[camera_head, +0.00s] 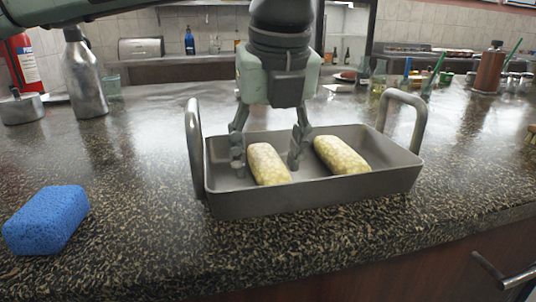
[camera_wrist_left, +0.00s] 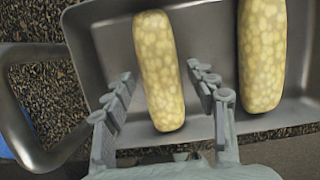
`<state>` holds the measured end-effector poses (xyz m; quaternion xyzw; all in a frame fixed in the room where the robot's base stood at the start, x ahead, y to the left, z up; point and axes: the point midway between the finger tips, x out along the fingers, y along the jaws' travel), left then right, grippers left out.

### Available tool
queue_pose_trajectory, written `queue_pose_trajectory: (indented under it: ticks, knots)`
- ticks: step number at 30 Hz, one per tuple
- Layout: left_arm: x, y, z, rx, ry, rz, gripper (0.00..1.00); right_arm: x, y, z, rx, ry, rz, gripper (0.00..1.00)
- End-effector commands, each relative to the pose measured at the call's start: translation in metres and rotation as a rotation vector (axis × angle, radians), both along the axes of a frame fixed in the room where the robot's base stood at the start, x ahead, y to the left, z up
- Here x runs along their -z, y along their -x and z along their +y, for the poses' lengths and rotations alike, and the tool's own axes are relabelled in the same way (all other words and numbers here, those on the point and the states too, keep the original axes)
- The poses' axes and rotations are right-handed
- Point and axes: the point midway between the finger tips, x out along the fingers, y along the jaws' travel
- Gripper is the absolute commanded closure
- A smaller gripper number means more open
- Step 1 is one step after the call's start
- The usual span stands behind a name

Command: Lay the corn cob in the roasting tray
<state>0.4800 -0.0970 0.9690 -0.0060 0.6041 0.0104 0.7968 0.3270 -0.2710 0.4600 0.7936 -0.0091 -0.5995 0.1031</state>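The grey metal roasting tray (camera_head: 310,198) stands on the counter and also fills much of the left wrist view (camera_wrist_left: 105,55). Two pale yellow corn cobs lie in it side by side: a left cob (camera_head: 267,164) and a right cob (camera_head: 341,155). In the left wrist view they are the left cob (camera_wrist_left: 160,75) and the right cob (camera_wrist_left: 262,55). My left gripper (camera_head: 268,165) points down into the tray. Its fingers are spread on either side of the left cob, with visible gaps in the wrist view (camera_wrist_left: 160,90). My right gripper is not in view.
The tray has a tall handle at each end, left (camera_head: 194,145) and right (camera_head: 405,110). A blue sponge (camera_head: 46,220) lies at the front left. A metal bottle (camera_head: 84,75) and a low pot (camera_head: 21,107) stand farther back left. The counter right of the tray is mostly clear.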

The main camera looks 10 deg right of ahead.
Motion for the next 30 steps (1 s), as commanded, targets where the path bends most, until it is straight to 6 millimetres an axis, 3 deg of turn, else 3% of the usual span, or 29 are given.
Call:
queue_pose_trajectory:
  ticks: [11, 24, 30]
  knots:
    - [-0.009, 0.002, -0.001, 0.000, 0.001, -0.002, 0.42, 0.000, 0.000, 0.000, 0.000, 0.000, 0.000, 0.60]
    - [-0.092, 0.026, -0.002, -0.001, 0.001, -0.003, 0.42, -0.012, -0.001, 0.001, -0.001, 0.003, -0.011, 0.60]
    - [-0.113, 0.031, -0.001, 0.000, 0.000, -0.001, 0.42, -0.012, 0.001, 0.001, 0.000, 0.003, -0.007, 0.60]
